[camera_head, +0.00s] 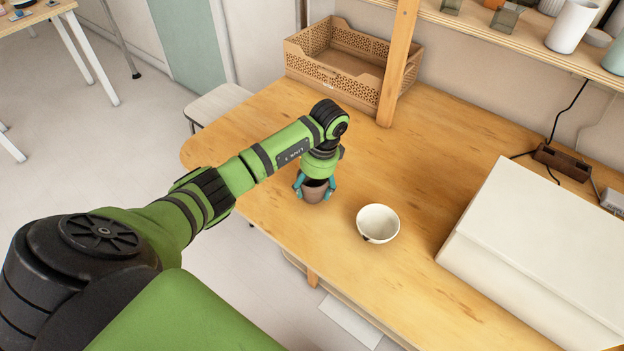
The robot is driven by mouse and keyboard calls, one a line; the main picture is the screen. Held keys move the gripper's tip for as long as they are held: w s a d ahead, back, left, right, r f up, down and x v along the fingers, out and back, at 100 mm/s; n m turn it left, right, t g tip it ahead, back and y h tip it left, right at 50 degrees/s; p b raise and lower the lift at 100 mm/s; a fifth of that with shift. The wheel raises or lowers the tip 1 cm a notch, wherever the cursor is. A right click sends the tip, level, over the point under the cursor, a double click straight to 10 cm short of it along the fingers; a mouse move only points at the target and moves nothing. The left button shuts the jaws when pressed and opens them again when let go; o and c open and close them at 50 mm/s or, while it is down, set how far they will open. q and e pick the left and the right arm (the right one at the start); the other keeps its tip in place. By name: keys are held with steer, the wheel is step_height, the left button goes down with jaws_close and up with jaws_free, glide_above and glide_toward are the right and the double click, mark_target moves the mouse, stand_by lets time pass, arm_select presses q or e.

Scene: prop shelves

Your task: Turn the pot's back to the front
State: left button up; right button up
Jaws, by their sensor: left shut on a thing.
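A small brown pot (315,191) stands on the wooden table (420,180), left of a white bowl. My left gripper (316,188) comes down from above, with its teal fingers on both sides of the pot. It is shut on the pot. The top of the pot is partly hidden by the gripper. I cannot tell which side of the pot faces front. My right gripper is not in view.
A white bowl (378,223) stands close to the right of the pot. A brown crate (345,60) is at the back, beside a wooden post (397,65). A large white box (545,250) takes the right side. The table between crate and box is clear.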

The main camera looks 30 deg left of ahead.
arm_select(q)
steer(key=shift+f, duration=0.15)
steer(key=o, duration=1.4)
steer(key=shift+o, duration=0.2)
step_height(320, 180, up, 12)
steer(key=w+d, duration=0.1)
steer(key=shift+d, duration=0.25)
steer(key=shift+w, duration=0.1)
